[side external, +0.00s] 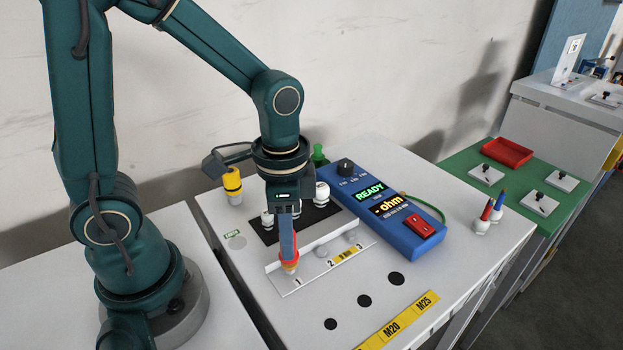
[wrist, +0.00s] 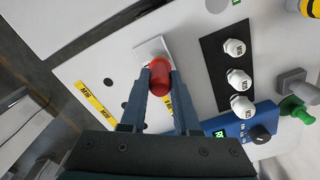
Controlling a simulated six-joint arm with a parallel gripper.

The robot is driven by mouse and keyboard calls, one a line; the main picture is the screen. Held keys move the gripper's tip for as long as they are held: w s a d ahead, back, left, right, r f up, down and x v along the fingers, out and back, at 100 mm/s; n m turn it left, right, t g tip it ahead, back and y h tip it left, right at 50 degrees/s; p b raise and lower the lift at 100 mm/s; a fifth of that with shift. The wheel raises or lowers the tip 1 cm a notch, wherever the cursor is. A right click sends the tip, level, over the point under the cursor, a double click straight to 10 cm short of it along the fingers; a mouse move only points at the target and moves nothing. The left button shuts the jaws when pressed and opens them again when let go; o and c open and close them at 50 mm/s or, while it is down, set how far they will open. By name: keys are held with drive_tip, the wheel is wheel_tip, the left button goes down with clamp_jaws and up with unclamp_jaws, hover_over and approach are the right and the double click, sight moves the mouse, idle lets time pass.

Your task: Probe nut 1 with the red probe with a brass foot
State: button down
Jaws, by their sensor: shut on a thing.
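My gripper (side external: 288,250) is shut on the red probe (side external: 289,263) and holds it upright over the position marked 1 on the white numbered rack (side external: 318,268). The brass foot (side external: 290,270) points down there; I cannot tell whether it touches anything. Nut 1 is not visible; the probe and fingers cover that spot. In the wrist view the red probe (wrist: 159,78) sits between both fingertips, above the end of the rack (wrist: 152,48).
A blue meter (side external: 392,222) reading "READY" and "ohm" lies right of the rack. White-capped pieces (wrist: 239,79) stand on a black mat (wrist: 215,60). A yellow-topped object (side external: 232,181) stands behind left. Dark holes (side external: 364,300) and a yellow M20/M25 strip (side external: 398,322) are in front.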

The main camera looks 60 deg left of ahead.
drive_tip(key=shift+f, duration=0.3)
idle(0.6)
drive_tip(key=shift+r, duration=0.1)
drive_tip(key=shift+r, duration=2.95)
